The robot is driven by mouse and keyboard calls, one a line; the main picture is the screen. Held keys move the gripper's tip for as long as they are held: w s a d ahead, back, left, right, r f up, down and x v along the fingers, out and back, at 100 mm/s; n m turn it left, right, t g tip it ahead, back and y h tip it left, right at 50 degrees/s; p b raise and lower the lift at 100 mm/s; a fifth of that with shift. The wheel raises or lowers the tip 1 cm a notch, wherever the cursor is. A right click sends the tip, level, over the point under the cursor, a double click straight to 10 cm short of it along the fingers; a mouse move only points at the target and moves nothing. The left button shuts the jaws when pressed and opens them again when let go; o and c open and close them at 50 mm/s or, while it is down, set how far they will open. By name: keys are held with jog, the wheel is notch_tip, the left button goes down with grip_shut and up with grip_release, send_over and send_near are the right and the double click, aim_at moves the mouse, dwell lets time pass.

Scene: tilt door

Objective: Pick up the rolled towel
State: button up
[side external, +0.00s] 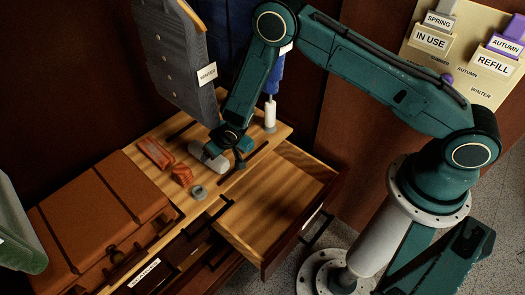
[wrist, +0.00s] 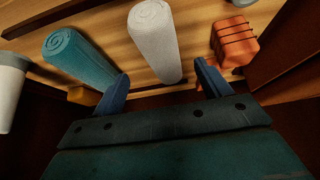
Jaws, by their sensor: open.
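A pale grey-white rolled towel (wrist: 155,40) lies on the wooden surface, its near end between my gripper's fingers in the wrist view. It also shows in the side view (side external: 203,157), partly behind my gripper. A teal roll with a spiral end (wrist: 75,55) lies to its left in the wrist view. My gripper (wrist: 163,75) is open, with one finger on each side of the pale roll. In the side view my gripper (side external: 229,146) points down close over the wooden top. I cannot tell whether the fingers touch the roll.
An orange strapped bundle (wrist: 234,40) lies right of the pale roll. An empty drawer (side external: 265,200) stands open in front. A brown suitcase (side external: 100,215) is at left; a grey garment bag (side external: 180,65) hangs behind.

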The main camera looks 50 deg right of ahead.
jog(key=shift+w+a, duration=0.1)
jog(key=shift+w, duration=0.05)
jog(key=shift+f, duration=0.15)
jog(key=shift+x, duration=1.05)
jog(key=shift+x, duration=2.6)
jog(key=shift+a, duration=0.1)
jog(key=shift+c, duration=0.3)
jog(key=c, duration=1.1)
